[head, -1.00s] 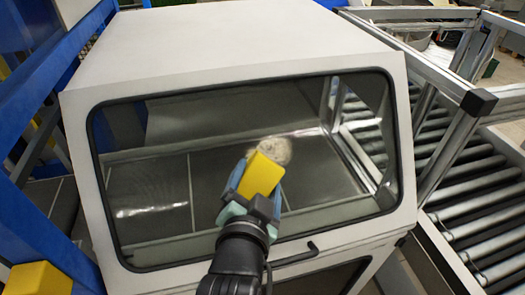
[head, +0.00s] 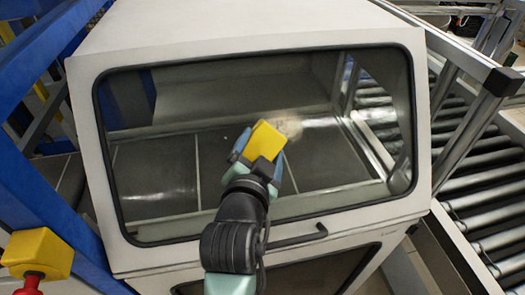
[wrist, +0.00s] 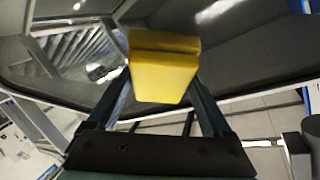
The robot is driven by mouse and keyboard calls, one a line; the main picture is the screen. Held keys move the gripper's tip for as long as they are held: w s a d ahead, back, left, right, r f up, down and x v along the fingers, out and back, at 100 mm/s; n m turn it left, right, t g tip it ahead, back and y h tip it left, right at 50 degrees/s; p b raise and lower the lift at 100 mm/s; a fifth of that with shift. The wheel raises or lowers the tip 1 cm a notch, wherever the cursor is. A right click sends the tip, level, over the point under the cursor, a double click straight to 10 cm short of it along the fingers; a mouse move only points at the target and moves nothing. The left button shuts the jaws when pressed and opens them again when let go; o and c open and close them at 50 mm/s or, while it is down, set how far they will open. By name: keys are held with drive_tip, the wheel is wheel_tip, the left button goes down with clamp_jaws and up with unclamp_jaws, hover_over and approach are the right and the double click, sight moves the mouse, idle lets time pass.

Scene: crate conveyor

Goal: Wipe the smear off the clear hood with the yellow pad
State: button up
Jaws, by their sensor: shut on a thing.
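The clear hood (head: 170,180) is a dark-framed see-through pane in a white housing. A pale, hazy smear (head: 289,124) lies on the pane right of its middle, partly hidden behind the yellow pad (head: 264,139). My gripper (head: 255,162) is shut on the pad and holds it in front of the pane, just left of and below the smear. In the wrist view the pad (wrist: 163,78) sits between both fingers. A pale patch above it there may be the smear. I cannot tell whether the pad touches the pane.
A dark handle (head: 297,236) sits below the pane, close to my arm. A roller conveyor (head: 480,190) with a metal frame post (head: 470,135) stands at right. Blue framework (head: 50,70) and a yellow box with a red part (head: 38,252) are at left.

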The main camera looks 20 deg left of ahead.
sight(275, 152)
drive_tip(key=shift+w+a+f+b, duration=0.45)
drive_tip(key=shift+w+f+b, duration=0.15)
drive_tip(key=shift+w, duration=0.05)
idle(0.8)
drive_tip(key=shift+w+d+r+p, duration=0.1)
drive_tip(key=shift+w+d+p, duration=0.1)
drive_tip(key=shift+w+d, duration=0.4)
drive_tip(key=shift+w+d+p, duration=0.15)
drive_tip(key=shift+w+d, duration=0.15)
drive_tip(key=shift+d, duration=0.55)
drive_tip(key=shift+w+d, duration=0.75)
drive_tip(key=shift+d, duration=0.3)
drive_tip(key=shift+w+d, duration=0.7)
drive_tip(key=shift+d, duration=0.35)
drive_tip(key=shift+w+d, duration=0.75)
drive_tip(key=shift+d, duration=0.3)
